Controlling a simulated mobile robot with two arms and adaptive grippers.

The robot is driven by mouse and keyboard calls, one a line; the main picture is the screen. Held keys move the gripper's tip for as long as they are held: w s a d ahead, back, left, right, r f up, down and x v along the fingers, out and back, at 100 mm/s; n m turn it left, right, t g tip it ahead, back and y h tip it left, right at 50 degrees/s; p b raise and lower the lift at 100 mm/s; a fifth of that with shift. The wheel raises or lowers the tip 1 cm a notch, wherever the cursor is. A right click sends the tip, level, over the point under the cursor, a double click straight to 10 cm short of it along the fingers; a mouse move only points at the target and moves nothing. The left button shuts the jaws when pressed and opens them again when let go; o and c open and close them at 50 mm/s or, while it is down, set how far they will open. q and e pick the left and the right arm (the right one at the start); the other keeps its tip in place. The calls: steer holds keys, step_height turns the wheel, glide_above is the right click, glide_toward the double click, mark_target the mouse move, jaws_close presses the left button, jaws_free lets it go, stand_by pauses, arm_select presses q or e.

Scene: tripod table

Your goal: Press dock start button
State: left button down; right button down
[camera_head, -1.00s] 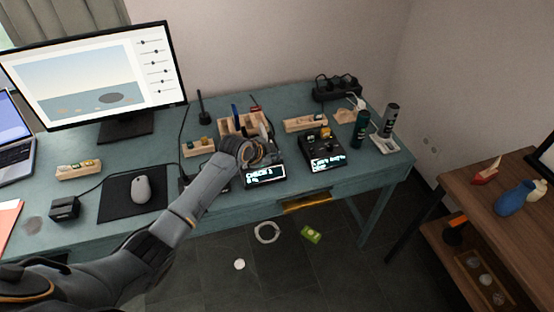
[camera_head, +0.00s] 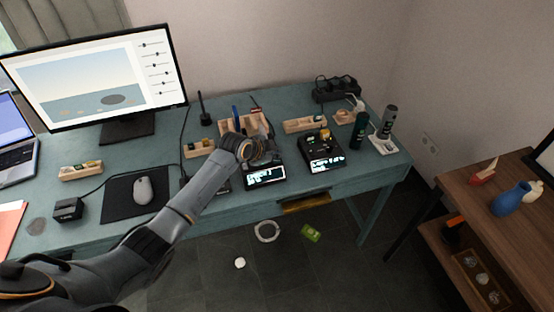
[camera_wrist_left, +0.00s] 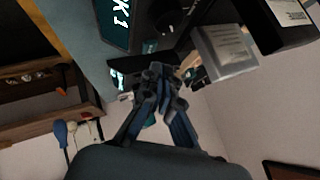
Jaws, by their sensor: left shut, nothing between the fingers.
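A black dock (camera_head: 265,174) with a lit display stands near the front of the teal desk. My left gripper (camera_head: 268,157) is over the back part of this dock and hides much of its top. The left gripper is shut and empty, with its closed fingers (camera_wrist_left: 160,80) in the middle of the left wrist view. The dock's display (camera_wrist_left: 118,20) shows there at the upper left, ending in "K 1". I cannot make out the start button or tell whether the fingers touch the dock. A second black dock (camera_head: 322,152) with a lit display stands to the right. My right gripper is not in view.
A wooden organizer (camera_head: 231,124) stands behind the first dock, and a wooden tray (camera_head: 305,125) stands behind the second. A dark green bottle (camera_head: 358,130) is to the right. A monitor (camera_head: 98,75) and mouse (camera_head: 143,191) are at the left.

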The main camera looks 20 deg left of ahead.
mark_target(276, 162)
arm_select(q)
steer(key=shift+r+p, duration=1.85)
steer(key=shift+r, duration=0.5)
steer(key=shift+f, duration=0.1)
